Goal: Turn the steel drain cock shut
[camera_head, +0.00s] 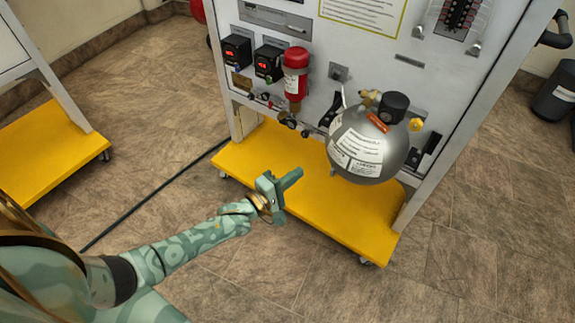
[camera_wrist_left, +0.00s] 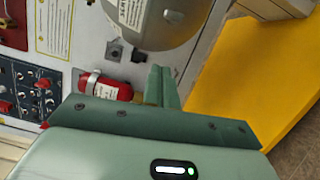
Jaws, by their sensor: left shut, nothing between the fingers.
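The steel tank (camera_head: 362,143), a rounded silver vessel with white labels, is mounted on the front of the trainer panel. In the left wrist view the tank (camera_wrist_left: 150,38) fills the top middle. A small pale fitting (camera_wrist_left: 174,15) shows on it there and may be the drain cock; I cannot tell its handle's position. In the head view I cannot make out the drain cock. My left gripper (camera_head: 296,176) is shut and empty, in front of the panel, lower left of the tank and apart from it. Its fingers (camera_wrist_left: 164,82) also show in the left wrist view. My right gripper is not in view.
A red cylinder (camera_head: 295,75) and two red displays (camera_head: 236,49) are on the panel left of the tank. A yellow base (camera_head: 262,152) on casters juts out below. Another yellow-based stand (camera_head: 45,150) is at left. A black cable (camera_head: 150,205) crosses the open tiled floor.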

